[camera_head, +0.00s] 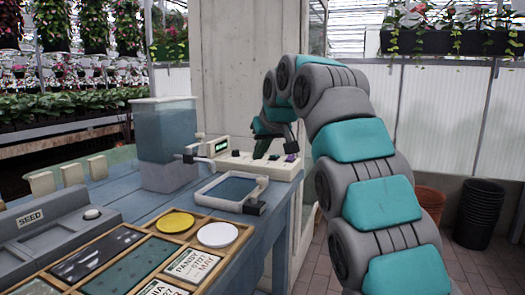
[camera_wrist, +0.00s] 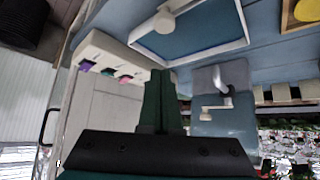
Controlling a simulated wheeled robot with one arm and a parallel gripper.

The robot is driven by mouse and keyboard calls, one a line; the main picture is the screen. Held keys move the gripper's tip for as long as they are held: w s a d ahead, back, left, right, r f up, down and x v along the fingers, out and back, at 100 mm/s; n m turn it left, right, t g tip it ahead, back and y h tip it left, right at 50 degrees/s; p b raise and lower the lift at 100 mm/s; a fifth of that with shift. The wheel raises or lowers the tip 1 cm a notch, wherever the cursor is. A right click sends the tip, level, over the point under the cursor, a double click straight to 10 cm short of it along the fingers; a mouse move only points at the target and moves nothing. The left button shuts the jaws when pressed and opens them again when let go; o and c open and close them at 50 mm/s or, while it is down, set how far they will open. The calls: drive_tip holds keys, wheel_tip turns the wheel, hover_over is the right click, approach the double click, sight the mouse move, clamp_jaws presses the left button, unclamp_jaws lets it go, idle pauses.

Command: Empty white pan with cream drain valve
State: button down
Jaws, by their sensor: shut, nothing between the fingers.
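The white pan (camera_head: 207,196) sits on the blue bench, a shallow rectangle with a flat blue surface inside that looks like water. In the wrist view the pan (camera_wrist: 205,52) is at the top, with a round cream knob (camera_wrist: 164,22) at its rim, likely the drain valve. In the head view a dark fitting (camera_head: 255,207) shows at the pan's near right corner. My gripper (camera_head: 263,150) is above the control box, behind and right of the pan, apart from it. In the wrist view my gripper (camera_wrist: 160,73) has its dark green fingers together, empty.
A white control box (camera_head: 280,171) with coloured buttons stands behind the pan. A blue-tinted tank (camera_head: 165,125) with a tap (camera_head: 190,157) is at the left. A wooden tray (camera_head: 190,239) with a yellow disc (camera_head: 175,222) and a white disc (camera_head: 217,234) lies in front. A concrete pillar (camera_head: 235,65) rises behind.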

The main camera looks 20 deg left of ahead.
sight(258, 190)
drive_tip(key=x, duration=0.6)
drive_tip(key=shift+f, duration=0.25)
drive_tip(key=shift+s+d+r, duration=0.15)
drive_tip(key=shift+s+r, duration=0.05)
drive_tip(key=shift+s, duration=0.05)
drive_tip(key=shift+s+d+f, duration=0.25)
drive_tip(key=shift+s+d, duration=0.85)
drive_tip(key=shift+s, duration=0.2)
drive_tip(key=shift+d+m, duration=0.1)
drive_tip(key=shift+m, duration=0.2)
